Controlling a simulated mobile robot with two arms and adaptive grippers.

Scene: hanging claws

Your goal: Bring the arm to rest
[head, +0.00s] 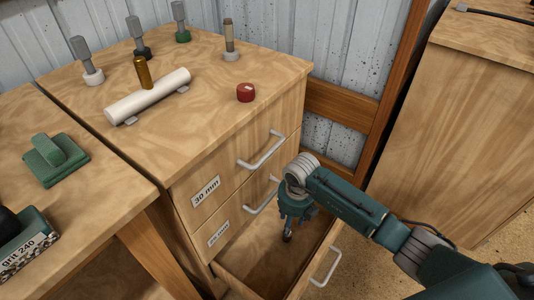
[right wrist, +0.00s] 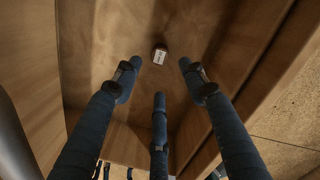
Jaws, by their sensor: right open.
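My right arm (head: 345,200) reaches in from the right in the head view. Its green gripper (head: 286,236) points down into the open bottom drawer (head: 258,264) of the wooden cabinet. The right wrist view shows the dark blue fingers (right wrist: 160,75) spread apart, with nothing between them. In the head view I cannot make this piece out. My left gripper is not in view.
Closed drawers with handles (head: 262,150) sit above the open one. A wooden cabinet (head: 460,125) stands right; a green block (head: 56,160) lies left.

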